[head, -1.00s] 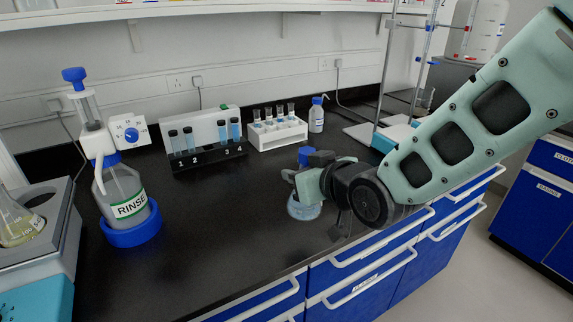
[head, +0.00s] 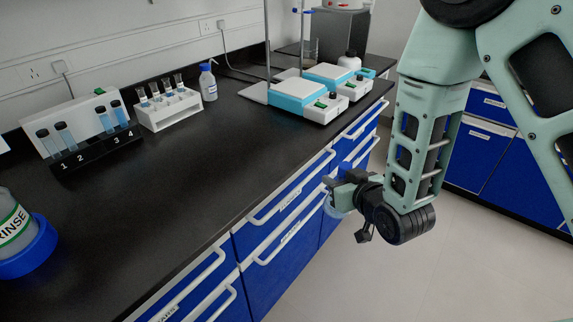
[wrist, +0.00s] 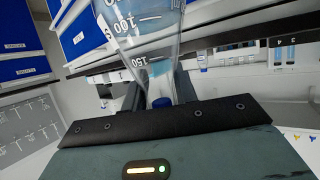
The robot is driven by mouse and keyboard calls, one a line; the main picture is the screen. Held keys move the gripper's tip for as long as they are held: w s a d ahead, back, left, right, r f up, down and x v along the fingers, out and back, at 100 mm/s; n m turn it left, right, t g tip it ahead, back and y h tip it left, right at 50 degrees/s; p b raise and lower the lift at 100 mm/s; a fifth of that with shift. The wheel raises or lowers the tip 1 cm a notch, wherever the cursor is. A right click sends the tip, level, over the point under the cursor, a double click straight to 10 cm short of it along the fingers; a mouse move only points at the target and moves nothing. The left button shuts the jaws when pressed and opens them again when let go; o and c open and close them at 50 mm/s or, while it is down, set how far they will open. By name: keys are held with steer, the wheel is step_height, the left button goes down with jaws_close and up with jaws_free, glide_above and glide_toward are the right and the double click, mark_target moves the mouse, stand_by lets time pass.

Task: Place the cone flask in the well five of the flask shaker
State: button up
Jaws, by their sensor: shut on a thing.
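My gripper (head: 343,187) is shut on the cone flask (head: 336,208), just off the counter's front edge above the floor. Only a small pale blue part of the flask shows below the fingers in the head view. In the wrist view the clear flask (wrist: 145,45) shows large, with white graduation marks that appear upside down. Its neck lies between the two dark fingers (wrist: 160,92). A small blue piece (wrist: 162,102) shows at the neck; I cannot tell whether it is a cap. The flask shaker is not in the head view now.
The black counter (head: 185,170) has clear space in its middle. A test tube rack (head: 95,145), white vial rack (head: 165,110), small bottle (head: 208,83), teal-and-white hotplates (head: 305,98) and the rinse bottle's blue base (head: 28,255) stand on it. Blue drawers (head: 275,240) with white handles line the front.

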steer(key=w+d+f+m+h, duration=0.1)
steer(key=d+f, duration=0.2)
steer(key=d, duration=0.3)
steer(key=d+f+m+h, duration=0.1)
steer(key=d+f+h, duration=0.1)
steer(key=d, duration=0.4)
steer(key=w+d+f+m+t+h, duration=0.1)
steer(key=d+f+m, duration=0.1)
steer(key=d+f, duration=0.2)
steer(key=d, duration=0.2)
steer(key=shift+w+d+h, duration=0.3)
steer(key=shift+d, duration=0.05)
steer(key=shift+a, duration=0.15)
